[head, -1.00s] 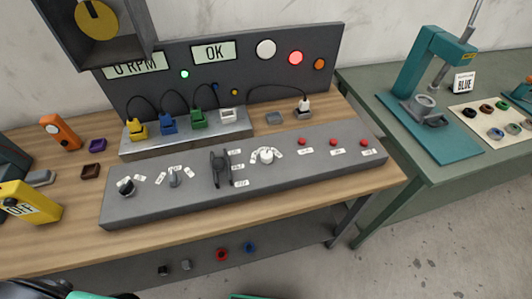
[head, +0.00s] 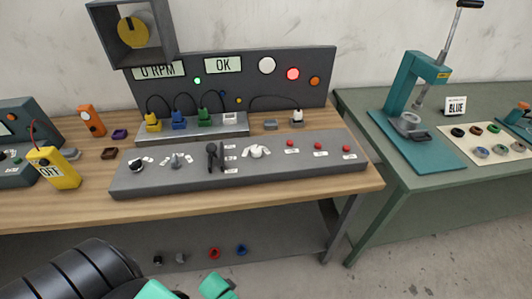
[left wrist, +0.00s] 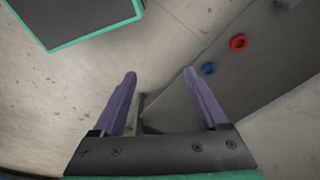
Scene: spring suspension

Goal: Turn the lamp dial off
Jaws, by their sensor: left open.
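A grey sloped control panel (head: 330,171) lies on the wooden bench in the head view. Along it are a round black knob (head: 137,166), a small grey switch (head: 176,161), a black lever (head: 213,155) and a white dial (head: 256,152) ringed by small labels. The labels are too small to read, so I cannot tell which control is the lamp dial. My left gripper (left wrist: 165,92) is open and empty in the left wrist view, above the floor and in front of the bench. Its arm shows at the bottom left of the head view. My right gripper is not visible.
A back panel (head: 245,90) with lights, a "0 RPM" display and an "OK" display stands behind. Colored plugs with cables sit between. A yellow meter (head: 54,169) reads "OFF" at left. A green table (head: 365,192) holds a teal press (head: 418,150) at right.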

